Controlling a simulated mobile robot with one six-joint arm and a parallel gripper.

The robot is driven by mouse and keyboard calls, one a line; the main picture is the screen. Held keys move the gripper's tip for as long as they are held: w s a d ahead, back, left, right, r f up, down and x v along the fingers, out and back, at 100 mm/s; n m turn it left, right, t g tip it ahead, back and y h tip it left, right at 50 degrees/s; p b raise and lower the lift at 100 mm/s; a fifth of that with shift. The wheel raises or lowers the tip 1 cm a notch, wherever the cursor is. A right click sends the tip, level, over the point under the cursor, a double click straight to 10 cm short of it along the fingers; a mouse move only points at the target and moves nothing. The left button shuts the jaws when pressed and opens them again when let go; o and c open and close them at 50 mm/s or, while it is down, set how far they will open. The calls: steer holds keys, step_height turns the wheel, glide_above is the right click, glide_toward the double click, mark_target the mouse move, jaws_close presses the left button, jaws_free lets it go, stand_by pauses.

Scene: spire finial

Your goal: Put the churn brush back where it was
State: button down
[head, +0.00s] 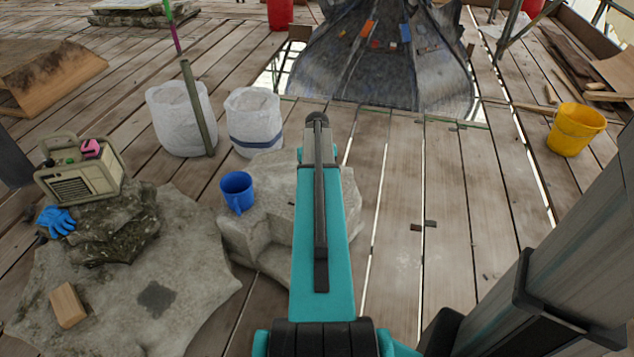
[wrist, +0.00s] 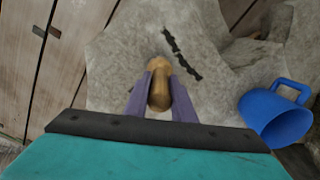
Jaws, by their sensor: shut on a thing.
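In the wrist view, my gripper (wrist: 160,98) has its two purple fingers closed on a golden-brown wooden piece, which I take for the churn brush (wrist: 160,90). Its rounded end points up between the fingers; the rest is hidden. It is over a pale stone block (wrist: 115,65); I cannot tell whether it touches the stone. A dark jagged strip (wrist: 182,55) marks the stone just beyond the fingertips. In the head view, my arm hides the gripper and brush, and the stone block shows to the arm's left (head: 265,235).
A blue mug (head: 237,191) stands on the block close left of my arm; it also shows in the wrist view (wrist: 276,112). A radio (head: 80,172) and blue glove (head: 56,220) rest on rocks at left. White sacks (head: 181,120) stand behind. Planks at right are mostly clear.

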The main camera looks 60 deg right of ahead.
steer(key=shift+f, duration=0.4)
steer(key=c, duration=1.5)
jaws_free()
step_height(320, 180, up, 12)
steer(key=shift+r+p, duration=0.15)
steer(key=shift+p, duration=0.95)
